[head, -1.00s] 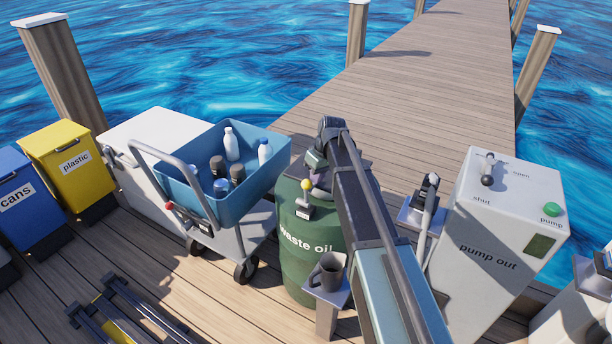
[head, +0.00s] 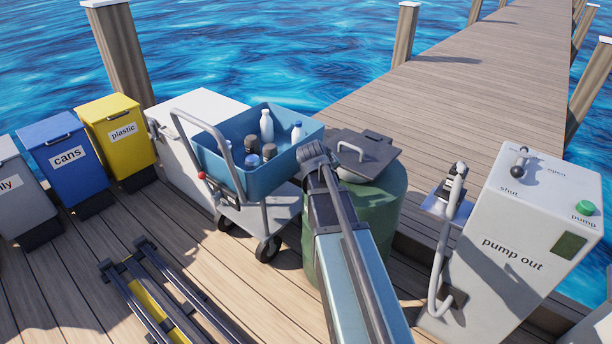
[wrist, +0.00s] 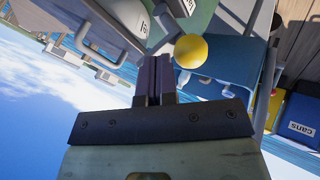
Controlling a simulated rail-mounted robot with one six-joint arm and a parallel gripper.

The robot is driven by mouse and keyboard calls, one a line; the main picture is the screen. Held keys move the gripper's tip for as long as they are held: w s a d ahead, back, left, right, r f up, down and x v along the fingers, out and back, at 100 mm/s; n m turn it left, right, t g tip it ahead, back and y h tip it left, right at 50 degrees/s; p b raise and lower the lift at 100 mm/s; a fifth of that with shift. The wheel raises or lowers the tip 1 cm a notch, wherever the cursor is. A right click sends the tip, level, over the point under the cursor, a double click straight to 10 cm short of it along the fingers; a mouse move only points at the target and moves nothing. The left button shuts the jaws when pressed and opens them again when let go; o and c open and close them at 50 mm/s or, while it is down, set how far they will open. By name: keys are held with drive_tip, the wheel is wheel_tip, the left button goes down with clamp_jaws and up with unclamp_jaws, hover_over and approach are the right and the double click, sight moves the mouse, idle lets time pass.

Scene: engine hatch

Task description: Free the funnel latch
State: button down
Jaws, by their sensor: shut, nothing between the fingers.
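The green waste oil drum (head: 392,205) stands right of centre in the head view. A dark square lid with a pale handle (head: 365,155) sits on its top. My arm covers the drum's front, so the latch is hidden there. In the wrist view a round yellow knob (wrist: 191,51), apparently the latch's, is just right of my fingertips. My gripper (wrist: 154,66) is shut and empty, beside the knob. I cannot tell whether they touch. My gripper is hidden in the head view.
A trolley with a blue tub (head: 252,178) holding several bottles stands close left of the drum. The pump out cabinet (head: 500,250) and its hose nozzle (head: 450,190) stand to the right. Yellow and blue bins (head: 68,157) are at left.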

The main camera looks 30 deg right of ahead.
drive_tip(key=shift+w+d+f, duration=0.1)
drive_tip(key=shift+d, duration=0.35)
drive_tip(key=shift+w+d+f, duration=0.1)
drive_tip(key=shift+d, duration=0.35)
drive_tip(key=s+d+p+v, duration=0.1)
drive_tip(key=p+v, duration=0.7)
drive_tip(key=v, duration=0.4)
drive_tip(key=shift+s+p, duration=0.25)
drive_tip(key=shift+p, duration=0.15)
drive_tip(key=shift+r, duration=0.1)
